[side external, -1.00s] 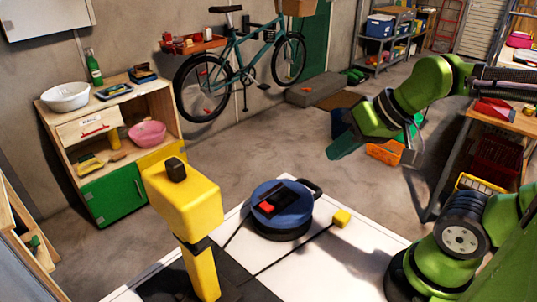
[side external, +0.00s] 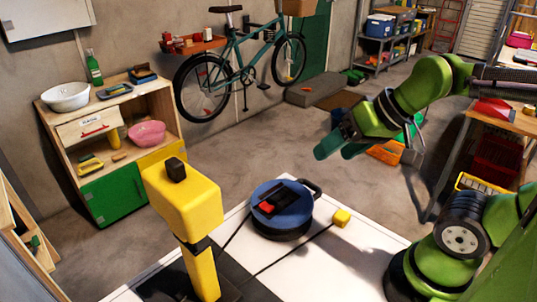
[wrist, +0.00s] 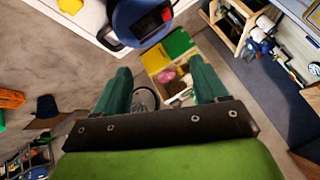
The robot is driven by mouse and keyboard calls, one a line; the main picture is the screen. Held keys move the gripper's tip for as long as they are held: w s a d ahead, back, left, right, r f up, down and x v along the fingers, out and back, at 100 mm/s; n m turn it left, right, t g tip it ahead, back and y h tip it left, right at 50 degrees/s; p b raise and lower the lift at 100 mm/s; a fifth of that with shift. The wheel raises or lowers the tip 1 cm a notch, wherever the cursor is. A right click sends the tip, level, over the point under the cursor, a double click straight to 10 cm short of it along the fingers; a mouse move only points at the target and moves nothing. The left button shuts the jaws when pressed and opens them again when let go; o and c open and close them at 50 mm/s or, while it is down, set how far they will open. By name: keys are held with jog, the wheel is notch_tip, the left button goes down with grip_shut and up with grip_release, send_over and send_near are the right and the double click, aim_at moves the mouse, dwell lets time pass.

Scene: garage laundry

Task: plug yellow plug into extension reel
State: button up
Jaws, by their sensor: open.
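The yellow plug (side external: 341,217) is a small block on the white tabletop, with a black cable running from it toward the front left. It also shows at the top edge of the wrist view (wrist: 70,5). The extension reel (side external: 292,216) is a blue drum with a red and black top, left of the plug. In the wrist view the reel (wrist: 128,14) is partly cut off at the top. My gripper (side external: 338,151) is open and empty, in the air above and beyond the table. Its two green fingers (wrist: 160,78) point away, apart from plug and reel.
A tall yellow machine (side external: 185,205) stands at the table's front left. A cabinet (side external: 113,195) with bowls is by the wall. The white tabletop (side external: 365,240) is bare right of the plug. A workbench (side external: 508,122) stands at the right.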

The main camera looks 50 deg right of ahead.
jog(key=w+d+f+n+g+h, duration=0.2)
jog(key=d+f+n+g, duration=0.2)
jog(key=d+f+g, duration=0.3)
jog(key=shift+w+d+f+g, duration=0.2)
jog(key=shift+w+d+g, duration=0.1)
jog(key=shift+d+g, duration=0.5)
send_over(342, 214)
jog(key=f, duration=1.1)
jog(key=shift+w+d+f, duration=0.1)
jog(key=shift+w+f, duration=0.2)
jog(key=shift+w, duration=0.05)
jog(key=shift+s+f, duration=0.15)
jog(key=shift+f, duration=1.15)
jog(key=shift+s+f, duration=0.15)
jog(key=shift+f, duration=1.15)
